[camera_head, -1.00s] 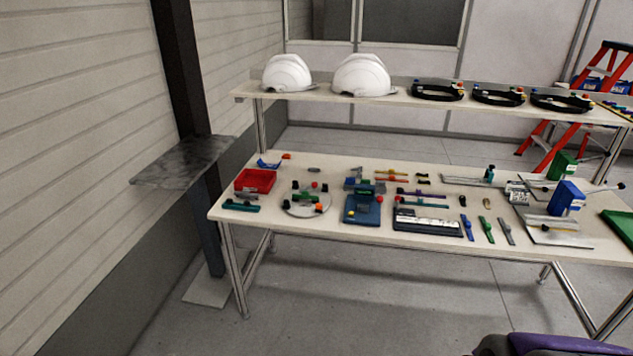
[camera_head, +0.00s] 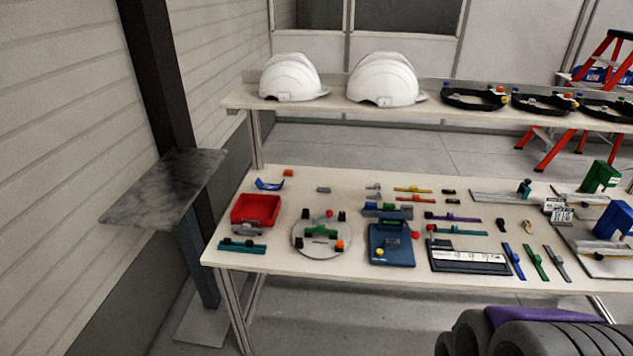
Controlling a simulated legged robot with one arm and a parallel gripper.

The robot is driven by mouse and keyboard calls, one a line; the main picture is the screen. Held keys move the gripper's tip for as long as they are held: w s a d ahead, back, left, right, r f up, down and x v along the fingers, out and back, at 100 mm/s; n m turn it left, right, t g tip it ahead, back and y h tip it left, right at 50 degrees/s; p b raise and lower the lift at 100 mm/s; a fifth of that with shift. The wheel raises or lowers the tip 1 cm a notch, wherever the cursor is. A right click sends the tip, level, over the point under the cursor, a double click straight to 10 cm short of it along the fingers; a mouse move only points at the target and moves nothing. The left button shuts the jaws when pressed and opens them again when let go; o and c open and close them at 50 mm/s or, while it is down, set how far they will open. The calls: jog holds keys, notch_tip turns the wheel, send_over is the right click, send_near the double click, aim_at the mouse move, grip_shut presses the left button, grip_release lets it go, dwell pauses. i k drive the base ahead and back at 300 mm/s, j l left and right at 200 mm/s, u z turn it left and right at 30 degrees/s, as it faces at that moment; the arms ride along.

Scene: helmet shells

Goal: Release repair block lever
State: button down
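Several fixtures stand on the white workbench (camera_head: 225,251), and none is clearly labelled as the repair block. A dark blue block (camera_head: 390,249) stands near the front edge, with a yellow knob (camera_head: 379,252) on its top and a red knob (camera_head: 416,235) at its right. To its left, a round pale plate (camera_head: 318,254) carries black, green and orange pieces and a red ball (camera_head: 329,212). A black-and-white panel (camera_head: 468,260) with a red-tipped piece behind it lies to the right. I cannot tell which part is the lever or how it is set. My gripper is not in view.
A red bin (camera_head: 256,209) sits at the bench's left. White helmet shells (camera_head: 385,80) and black bands (camera_head: 541,102) rest on the shelf above. A grey plate on a post (camera_head: 169,184) stands left of the bench. Grey and purple parts of mine fill the bottom right.

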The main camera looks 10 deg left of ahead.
aim_at(330, 214)
jog(key=i+j, duration=1)
